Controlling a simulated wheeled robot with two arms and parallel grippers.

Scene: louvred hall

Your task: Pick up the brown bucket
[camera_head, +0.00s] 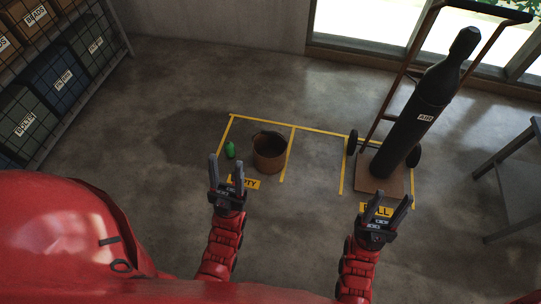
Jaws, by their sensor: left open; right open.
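The brown bucket (269,158) stands upright on the floor inside a yellow-taped bay, left of centre in the head view. Its open top faces up and it looks empty, though its inside is dark. My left gripper (226,172) is open and empty, to the left of the bucket and nearer to me in the picture. It partly covers a yellow floor label (249,184). My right gripper (386,207) is open and empty, further right, in front of the second bay's yellow label.
A small green object (230,150) sits just left of the bucket. A dark gas cylinder (413,118) leans on a hand truck (381,180) at right. A shelf with labelled bins (62,79) is at left, a grey table (511,177) at far right. Floor between is clear.

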